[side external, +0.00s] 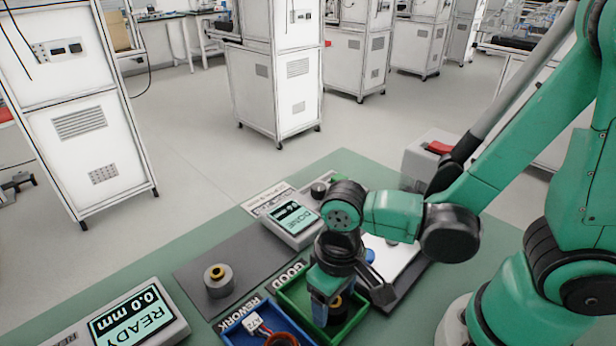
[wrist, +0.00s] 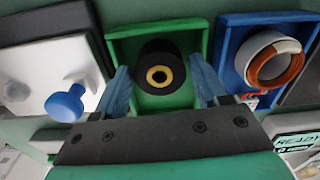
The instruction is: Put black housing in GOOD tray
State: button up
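The black housing (wrist: 160,58), a short cylinder with a yellow ring in its centre, sits inside the green GOOD tray (wrist: 197,28). In the side view the housing (side external: 336,299) is partly hidden by my gripper, and the tray (side external: 357,320) shows around it. My gripper (wrist: 163,88) is over the tray with its blue fingers spread. In the wrist view one finger is on each side of the housing, with a visible gap to it. The side view shows my gripper (side external: 328,300) reaching down into the tray.
The blue REWORK tray (side external: 233,338) stands beside the GOOD tray and holds a tagged part with an orange winding (wrist: 275,62). A grey cylinder (side external: 219,284) stands on a dark mat (side external: 190,272). A DONE display (side external: 293,217), a READY gauge (side external: 135,320) and a blue knob (wrist: 65,103) are nearby.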

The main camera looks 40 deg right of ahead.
jog(key=shift+r, duration=2.8)
jog(key=w+d+r+t, duration=0.5)
jog(key=w+d+t, duration=0.1)
jog(key=d, duration=0.2)
jog(key=shift+d+r+m, duration=0.2)
jog(key=shift+d+m, duration=0.05)
jog(key=shift+m, duration=0.15)
